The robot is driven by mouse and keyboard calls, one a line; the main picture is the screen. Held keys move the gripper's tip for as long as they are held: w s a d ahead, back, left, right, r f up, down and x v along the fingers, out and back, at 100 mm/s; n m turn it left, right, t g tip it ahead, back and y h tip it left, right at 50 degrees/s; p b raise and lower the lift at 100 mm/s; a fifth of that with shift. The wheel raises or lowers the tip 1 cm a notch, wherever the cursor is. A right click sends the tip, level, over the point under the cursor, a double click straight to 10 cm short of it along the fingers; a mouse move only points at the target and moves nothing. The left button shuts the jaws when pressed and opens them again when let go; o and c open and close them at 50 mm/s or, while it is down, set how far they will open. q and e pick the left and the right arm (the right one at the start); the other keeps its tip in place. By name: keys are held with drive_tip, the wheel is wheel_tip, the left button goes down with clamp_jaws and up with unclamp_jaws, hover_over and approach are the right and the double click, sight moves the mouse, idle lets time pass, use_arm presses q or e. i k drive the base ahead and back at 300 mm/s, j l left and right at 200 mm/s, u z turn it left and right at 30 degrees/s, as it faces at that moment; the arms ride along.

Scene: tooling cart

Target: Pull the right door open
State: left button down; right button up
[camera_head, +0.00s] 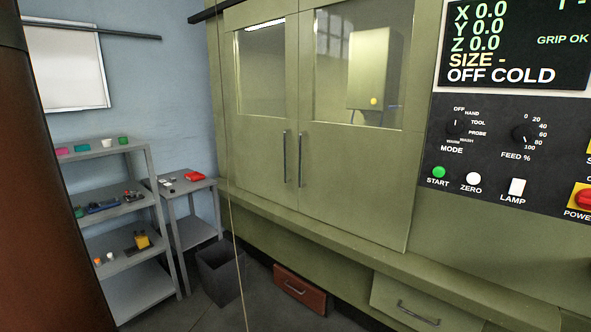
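The right door (352,175) of the green machine is shut. It has a window in its upper half and a dark vertical bar handle (300,160) near its left edge. The left door (258,150) beside it is also shut, with its own vertical handle (285,157) near the seam. The two handles stand close together on either side of the seam. Through the right window a pale box with a yellow dot shows inside. Neither of my grippers is in view.
A control panel (500,182) with knobs and buttons is right of the door. Below are a green drawer (418,300) and a red drawer (300,291). A dark bin (220,270), small table (190,186) and grey shelf (105,147) stand left. A thin cord (232,215) hangs in front.

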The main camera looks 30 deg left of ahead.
sight(361, 181)
drive_tip(key=i+u, duration=0.1)
drive_tip(key=i, duration=0.6)
drive_tip(key=i+j+u, duration=0.15)
drive_tip(key=i+j, duration=0.55)
